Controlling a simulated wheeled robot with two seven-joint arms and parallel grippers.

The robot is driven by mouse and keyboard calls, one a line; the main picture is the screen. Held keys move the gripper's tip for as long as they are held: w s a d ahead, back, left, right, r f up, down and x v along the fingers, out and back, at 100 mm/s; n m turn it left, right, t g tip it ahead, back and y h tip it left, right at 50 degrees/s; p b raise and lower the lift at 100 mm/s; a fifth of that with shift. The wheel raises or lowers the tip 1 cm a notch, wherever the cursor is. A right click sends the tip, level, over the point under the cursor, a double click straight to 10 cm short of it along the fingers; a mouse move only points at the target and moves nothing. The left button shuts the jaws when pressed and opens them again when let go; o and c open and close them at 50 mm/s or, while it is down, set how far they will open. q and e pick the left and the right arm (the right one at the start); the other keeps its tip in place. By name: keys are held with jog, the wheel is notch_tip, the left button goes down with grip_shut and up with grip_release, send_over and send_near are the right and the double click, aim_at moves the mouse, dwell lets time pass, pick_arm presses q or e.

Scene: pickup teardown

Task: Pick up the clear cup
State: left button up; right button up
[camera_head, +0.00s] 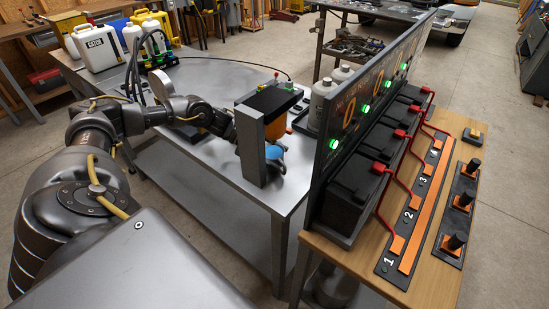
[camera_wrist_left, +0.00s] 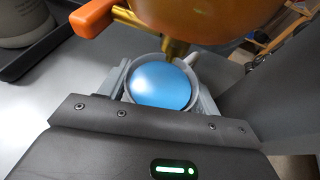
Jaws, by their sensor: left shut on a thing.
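The clear cup (camera_wrist_left: 193,103) shows in the left wrist view as a pale rim around a round, bright blue fill. It is below the brass spout (camera_wrist_left: 175,50) of an orange dispenser (camera_wrist_left: 205,18). My left gripper (camera_wrist_left: 163,88) has its grey fingers on either side of the cup and is shut on it. In the head view the blue of the cup (camera_head: 275,152) shows beside the dispenser's grey post, on the steel table. My left gripper (camera_head: 274,162) is partly hidden by the post there. My right gripper is not in view.
The grey post (camera_head: 250,148) stands close beside the cup, with the dispenser overhead. A tall black panel with green lights (camera_head: 345,120) and black batteries stands to the right on a wooden bench (camera_head: 430,285). White jugs (camera_head: 95,47) are at the back left. The front steel tabletop is clear.

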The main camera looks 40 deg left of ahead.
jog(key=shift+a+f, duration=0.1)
